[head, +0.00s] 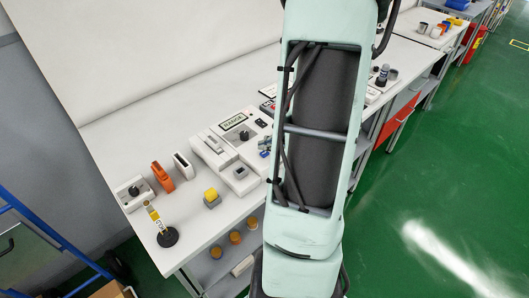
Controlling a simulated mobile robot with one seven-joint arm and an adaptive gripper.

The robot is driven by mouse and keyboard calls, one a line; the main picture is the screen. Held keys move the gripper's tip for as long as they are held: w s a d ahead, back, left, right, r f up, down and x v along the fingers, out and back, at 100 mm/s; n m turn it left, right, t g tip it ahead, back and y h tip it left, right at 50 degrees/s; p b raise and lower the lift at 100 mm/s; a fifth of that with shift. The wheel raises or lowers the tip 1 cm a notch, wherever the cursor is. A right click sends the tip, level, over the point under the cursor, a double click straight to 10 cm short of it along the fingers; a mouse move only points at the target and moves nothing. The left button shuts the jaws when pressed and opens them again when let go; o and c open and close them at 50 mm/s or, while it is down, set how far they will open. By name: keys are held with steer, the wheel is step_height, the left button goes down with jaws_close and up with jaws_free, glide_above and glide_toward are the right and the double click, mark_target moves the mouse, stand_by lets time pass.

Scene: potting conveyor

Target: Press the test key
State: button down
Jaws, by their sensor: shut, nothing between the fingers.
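My arm crosses the middle of the head view from top to bottom. My gripper is out of view. A white panel (234,122) with a "RANGE" label and a black knob stands on the bench left of my arm. In front of it is a low white unit with a grey raised block (240,173). Small blue parts (265,147) sit at the panel's right, partly hidden by my arm. I cannot read any "test" label, so I cannot tell which part is the test key.
A blue cart frame (45,232) stands at left. Green floor (440,180) is open at right.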

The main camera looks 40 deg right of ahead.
mark_target(267, 154)
steer(key=shift+f, duration=0.1)
steer(key=shift+f+b, duration=0.35)
steer(key=shift+b, duration=0.3)
steer(key=shift+f+b, duration=0.4)
steer(key=shift+b, duration=0.15)
stand_by(0.4)
steer(key=shift+r, duration=0.15)
steer(key=shift+r+p, duration=0.55)
steer(key=shift+r, duration=0.2)
step_height(267, 154, up, 5)
steer(key=p, duration=0.3)
steer(key=shift+f, duration=0.1)
stand_by(0.9)
